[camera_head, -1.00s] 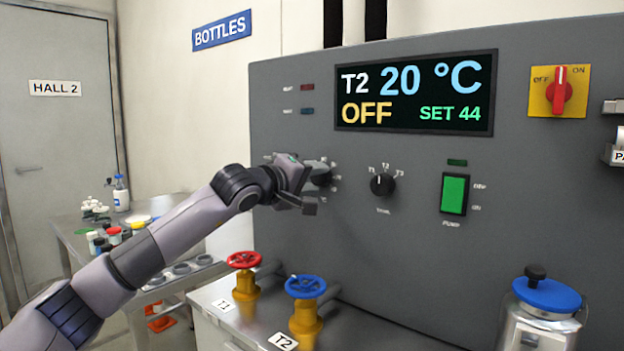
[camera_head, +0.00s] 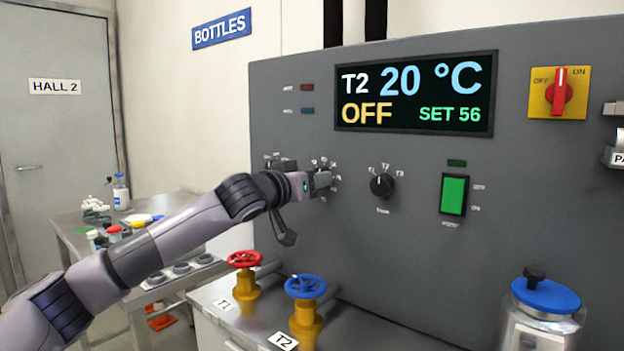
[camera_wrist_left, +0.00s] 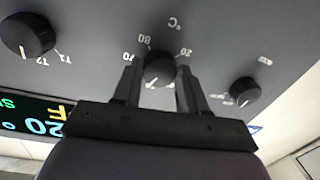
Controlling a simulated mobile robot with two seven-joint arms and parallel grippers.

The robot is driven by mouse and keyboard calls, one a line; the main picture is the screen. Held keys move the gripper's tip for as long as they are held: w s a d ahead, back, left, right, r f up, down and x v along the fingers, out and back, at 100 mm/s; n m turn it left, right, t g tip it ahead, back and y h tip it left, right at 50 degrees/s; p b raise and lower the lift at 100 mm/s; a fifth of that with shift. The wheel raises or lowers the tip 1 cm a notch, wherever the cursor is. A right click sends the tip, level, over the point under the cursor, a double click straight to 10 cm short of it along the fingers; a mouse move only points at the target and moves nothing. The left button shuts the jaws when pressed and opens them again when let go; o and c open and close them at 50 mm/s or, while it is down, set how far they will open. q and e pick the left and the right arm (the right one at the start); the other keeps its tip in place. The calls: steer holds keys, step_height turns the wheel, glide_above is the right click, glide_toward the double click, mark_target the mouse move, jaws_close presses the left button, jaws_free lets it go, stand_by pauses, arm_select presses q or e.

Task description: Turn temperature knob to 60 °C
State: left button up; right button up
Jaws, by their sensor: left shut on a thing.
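The temperature knob (camera_wrist_left: 159,70) is a black round knob with a white pointer line, on the grey panel. In the left wrist view it sits between the two fingers of my left gripper (camera_wrist_left: 160,90), which is shut on it. Numbers including 20, 70 and 80 and a °C mark show around it. In the head view my left gripper (camera_head: 318,183) is at the panel and hides most of the knob. The display (camera_head: 415,92) reads T2, 20 °C, OFF and SET 56. My right gripper is not in view.
The tank selector knob (camera_head: 382,185) is right of my left gripper. A green pump switch (camera_head: 454,194) and a red switch on a yellow plate (camera_head: 559,92) are further right. Red (camera_head: 244,260) and blue (camera_head: 306,287) valve wheels stand below. Another small knob (camera_wrist_left: 244,91) is close by.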

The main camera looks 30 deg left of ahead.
arm_select(q)
steer(key=shift+a+m, duration=0.1)
steer(key=shift+m, duration=1.7)
steer(key=o, duration=1.1)
steer(key=shift+c, duration=0.2)
steer(key=shift+s, duration=0.15)
steer(key=s+b, duration=0.1)
steer(key=s, duration=0.5)
steer(key=shift+s+b, duration=0.3)
steer(key=shift+s, duration=0.1)
